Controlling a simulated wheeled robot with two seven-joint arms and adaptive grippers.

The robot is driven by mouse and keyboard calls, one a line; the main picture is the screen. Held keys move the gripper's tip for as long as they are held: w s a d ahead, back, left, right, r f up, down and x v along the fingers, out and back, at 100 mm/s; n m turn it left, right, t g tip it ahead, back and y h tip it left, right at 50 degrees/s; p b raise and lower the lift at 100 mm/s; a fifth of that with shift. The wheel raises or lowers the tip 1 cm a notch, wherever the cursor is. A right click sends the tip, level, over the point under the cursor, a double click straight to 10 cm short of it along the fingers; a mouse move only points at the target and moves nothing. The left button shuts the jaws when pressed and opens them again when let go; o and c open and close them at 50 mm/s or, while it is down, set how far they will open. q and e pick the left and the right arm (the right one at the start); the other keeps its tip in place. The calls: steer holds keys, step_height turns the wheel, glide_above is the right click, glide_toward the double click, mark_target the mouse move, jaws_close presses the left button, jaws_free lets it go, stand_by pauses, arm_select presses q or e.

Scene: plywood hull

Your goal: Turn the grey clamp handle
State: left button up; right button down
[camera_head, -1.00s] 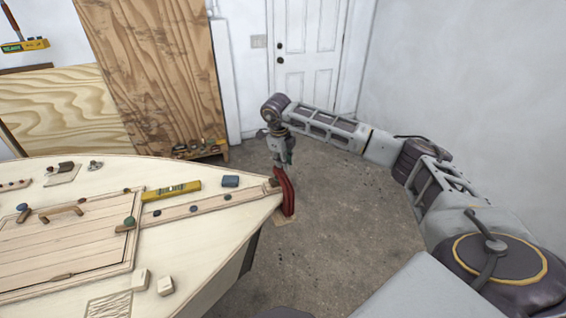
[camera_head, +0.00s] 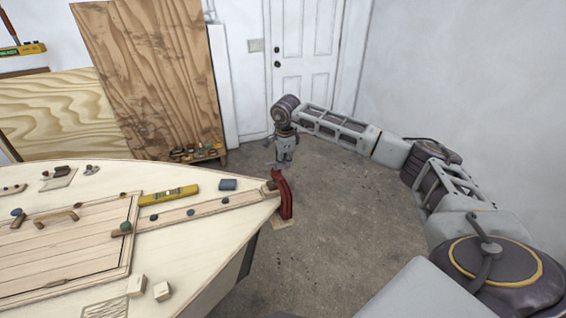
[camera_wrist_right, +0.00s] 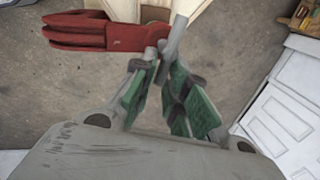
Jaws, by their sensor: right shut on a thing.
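The red clamp (camera_head: 284,195) stands at the pointed end of the plywood hull (camera_head: 225,232). It shows large at the top of the right wrist view (camera_wrist_right: 85,32). The clamp's grey handle (camera_wrist_right: 176,38) is a thin bar slanting between the green-padded fingers of my right gripper (camera_wrist_right: 160,68). The gripper is shut on this handle near the fingertips. In the head view my right gripper (camera_head: 280,163) is just above the red clamp, and the handle is too small to make out. My left gripper is not in view.
Plywood sheets (camera_head: 150,80) lean against the wall behind. A white door (camera_head: 305,55) is at the back. Concrete floor right of the hull is clear.

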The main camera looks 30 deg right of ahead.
steer(key=n, duration=0.2)
steer(key=shift+w+d+n, duration=0.1)
steer(key=shift+w+n, duration=0.15)
steer(key=shift+n, duration=0.15)
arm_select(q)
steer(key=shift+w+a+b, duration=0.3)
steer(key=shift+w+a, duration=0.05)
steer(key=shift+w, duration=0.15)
arm_select(e)
steer(key=shift+w+a+f+n+g+y, duration=0.1)
steer(key=shift+w+a+n+g+y, duration=0.3)
steer(key=shift+n, duration=2.3)
steer(key=shift+w+a+n+g+y, duration=0.15)
steer(key=shift+w+n+y, duration=0.5)
steer(key=shift+n, duration=2.05)
steer(key=shift+w+a+f+n+g+y, duration=0.2)
steer(key=shift+w+n+y, duration=0.3)
steer(key=shift+n, duration=2.2)
